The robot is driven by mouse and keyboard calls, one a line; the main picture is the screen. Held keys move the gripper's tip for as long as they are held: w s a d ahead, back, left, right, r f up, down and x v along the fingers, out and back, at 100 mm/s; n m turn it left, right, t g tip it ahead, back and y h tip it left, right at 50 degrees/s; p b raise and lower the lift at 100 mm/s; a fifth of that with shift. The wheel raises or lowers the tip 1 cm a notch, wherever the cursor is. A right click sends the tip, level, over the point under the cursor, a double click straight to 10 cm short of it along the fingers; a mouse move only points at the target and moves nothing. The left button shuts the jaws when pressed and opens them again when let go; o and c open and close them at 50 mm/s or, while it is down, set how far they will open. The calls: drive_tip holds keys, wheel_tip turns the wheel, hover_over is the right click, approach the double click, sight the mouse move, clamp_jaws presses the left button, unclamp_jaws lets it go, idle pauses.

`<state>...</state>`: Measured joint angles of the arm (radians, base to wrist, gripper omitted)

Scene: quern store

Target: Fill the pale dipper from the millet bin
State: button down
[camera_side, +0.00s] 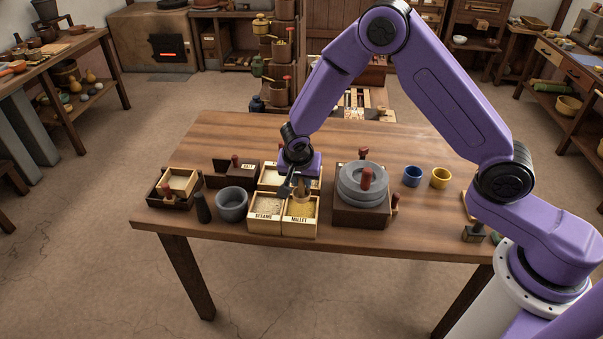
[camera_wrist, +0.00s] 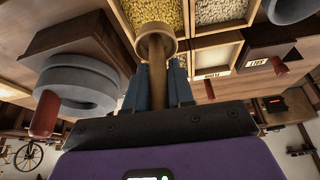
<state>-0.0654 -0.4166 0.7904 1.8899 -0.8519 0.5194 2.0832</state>
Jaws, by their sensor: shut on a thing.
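My gripper (camera_side: 291,187) is shut on the handle of the pale dipper (camera_side: 301,203), above the front bins. In the wrist view my fingers (camera_wrist: 158,88) clasp the brown handle, and the dipper's round cup (camera_wrist: 155,42) is beyond them, at the edge of the yellow millet. The millet bin (camera_side: 301,232) is the front right compartment, with yellow grain and a label; its grain also shows in the wrist view (camera_wrist: 155,12). I cannot tell whether the cup touches the grain or holds any.
The sesame bin (camera_side: 266,226) adjoins on the left; bins behind are partly hidden by my gripper. A grey stone quern (camera_side: 362,190) stands close on the right. Blue (camera_side: 412,177) and yellow (camera_side: 440,178) cups stand farther right.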

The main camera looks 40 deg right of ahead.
sight(301, 197)
drive_tip(key=shift+f, duration=3.85)
drive_tip(key=shift+r, duration=4.05)
